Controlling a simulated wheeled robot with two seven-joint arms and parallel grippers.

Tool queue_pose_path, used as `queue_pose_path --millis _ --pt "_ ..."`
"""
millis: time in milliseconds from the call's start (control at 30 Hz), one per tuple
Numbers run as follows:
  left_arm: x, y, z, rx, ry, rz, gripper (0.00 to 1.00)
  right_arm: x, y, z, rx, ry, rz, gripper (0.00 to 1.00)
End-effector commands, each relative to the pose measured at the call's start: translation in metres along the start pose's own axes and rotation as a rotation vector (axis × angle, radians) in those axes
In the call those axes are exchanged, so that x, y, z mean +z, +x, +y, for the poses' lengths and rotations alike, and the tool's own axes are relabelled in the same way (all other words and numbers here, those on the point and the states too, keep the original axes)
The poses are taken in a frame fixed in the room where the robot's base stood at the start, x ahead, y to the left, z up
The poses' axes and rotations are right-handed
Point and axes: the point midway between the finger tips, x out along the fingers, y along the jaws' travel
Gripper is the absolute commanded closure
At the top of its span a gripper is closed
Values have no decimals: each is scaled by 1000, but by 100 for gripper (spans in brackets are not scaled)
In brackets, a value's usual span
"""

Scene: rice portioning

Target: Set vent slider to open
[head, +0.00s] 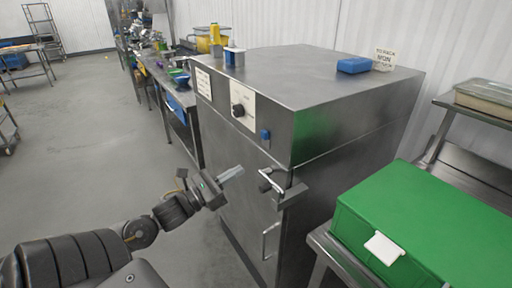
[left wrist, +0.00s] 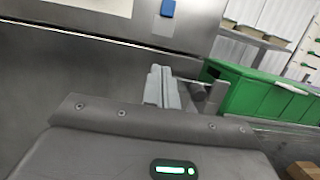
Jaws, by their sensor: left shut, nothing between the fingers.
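A steel cabinet (head: 330,85) stands in the middle of the head view. Its front panel has a black knob (head: 238,110) and a small blue tab (head: 265,134), which looks like the vent slider; its setting cannot be read. The blue tab also shows at the top of the left wrist view (left wrist: 168,8). My left gripper (head: 238,171) is shut and empty, in front of the cabinet door, below the tab and left of the door latch (head: 272,183). Its closed fingers show in the left wrist view (left wrist: 163,86). My right gripper is not in view.
A green box (head: 430,215) with a white latch sits on a steel stand at the right. A blue block (head: 354,65) and a sign (head: 384,59) are on the cabinet top. The door handle (head: 269,240) juts out low.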

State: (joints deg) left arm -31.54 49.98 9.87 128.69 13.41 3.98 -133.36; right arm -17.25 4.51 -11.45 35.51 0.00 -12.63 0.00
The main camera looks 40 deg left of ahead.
Motion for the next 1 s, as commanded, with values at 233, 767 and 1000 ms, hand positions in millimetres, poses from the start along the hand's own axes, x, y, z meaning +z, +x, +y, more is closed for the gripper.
queue_pose_path --millis 233,767,1000 --pt "5 46 1 1 -1 -5 100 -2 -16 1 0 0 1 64" --pt "37 85 0 1 -1 1 100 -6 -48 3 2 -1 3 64" --pt "38 86 0 1 -2 1 100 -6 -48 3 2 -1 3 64"
